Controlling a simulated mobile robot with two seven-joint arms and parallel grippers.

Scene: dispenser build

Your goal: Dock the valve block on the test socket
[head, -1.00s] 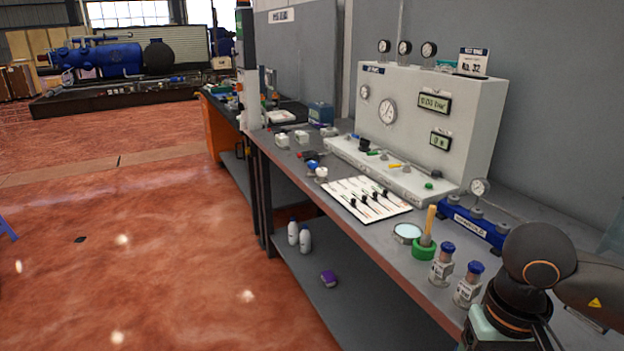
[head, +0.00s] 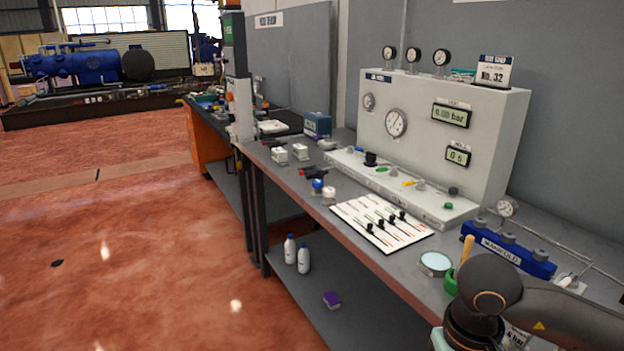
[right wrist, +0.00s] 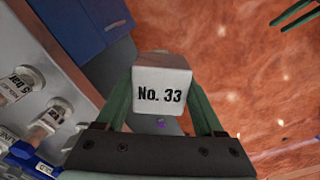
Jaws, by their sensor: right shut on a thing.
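A pale block marked "No. 33" (right wrist: 160,88), which I take to be the valve block, is held between the green fingers of my right gripper (right wrist: 161,100) in the right wrist view. Its label faces the camera. In the head view only my right arm shows, at the bottom right; its gripper and the block are out of frame. Two thin green fingers, apparently my left gripper (right wrist: 292,14), show apart and empty at the top right of the wrist view. I cannot pick out the test socket for certain.
The bench (head: 345,245) carries a blue manifold (head: 508,256), a white board with black-handled tools (head: 382,222), a round dish (head: 435,263), a green holder (head: 450,283) and two small white blocks (head: 290,153). Bottles (head: 297,255) stand on the lower shelf. Open red floor lies left.

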